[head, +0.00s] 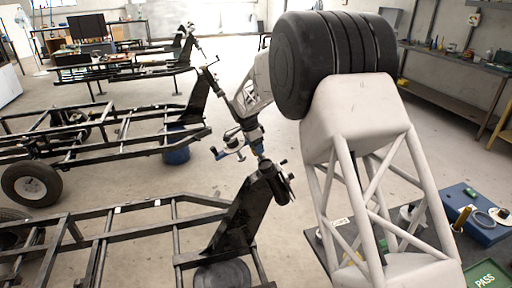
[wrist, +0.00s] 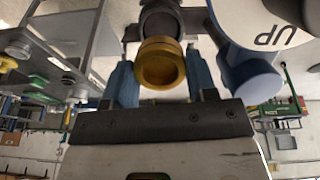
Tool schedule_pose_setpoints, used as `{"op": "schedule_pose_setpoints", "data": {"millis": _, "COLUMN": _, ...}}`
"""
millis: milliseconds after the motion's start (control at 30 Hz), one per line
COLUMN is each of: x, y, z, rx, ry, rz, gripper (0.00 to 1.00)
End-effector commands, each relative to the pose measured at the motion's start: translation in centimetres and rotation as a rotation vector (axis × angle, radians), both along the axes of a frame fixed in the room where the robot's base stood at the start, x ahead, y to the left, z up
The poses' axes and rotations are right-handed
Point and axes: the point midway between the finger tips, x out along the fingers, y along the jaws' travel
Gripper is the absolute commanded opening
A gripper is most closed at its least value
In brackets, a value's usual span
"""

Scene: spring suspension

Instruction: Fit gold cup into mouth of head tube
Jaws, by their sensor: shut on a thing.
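The gold cup (wrist: 160,66) is a short ringed cylinder with its open end towards the wrist camera. My gripper (wrist: 161,80) is shut on it, one blue finger on each side. In the head view my gripper (head: 260,149) is just above the upper end of the head tube (head: 274,180), at the top of the near frame's black neck. In the wrist view a dark round tube end (wrist: 160,18), seemingly the head tube, lies right beyond the cup and in line with it. The cup hides its mouth, so I cannot tell whether they touch.
The near black frame (head: 105,236) extends left on the floor, with more frames behind. At the right, a dark worktable holds a blue case (head: 482,228), a gold cylinder (head: 461,218) and a green PASS pad (head: 487,276). Open floor lies between the frames and right-hand bench.

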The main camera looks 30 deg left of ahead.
Motion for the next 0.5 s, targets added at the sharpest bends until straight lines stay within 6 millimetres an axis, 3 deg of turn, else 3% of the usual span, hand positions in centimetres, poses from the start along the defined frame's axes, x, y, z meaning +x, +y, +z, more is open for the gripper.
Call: {"op": "schedule_pose_setpoints", "data": {"millis": 500, "x": 0.8, "y": -0.8, "z": -2.7, "rx": -0.001, "ry": 0.001, "rz": 0.0, "gripper": 0.2}}
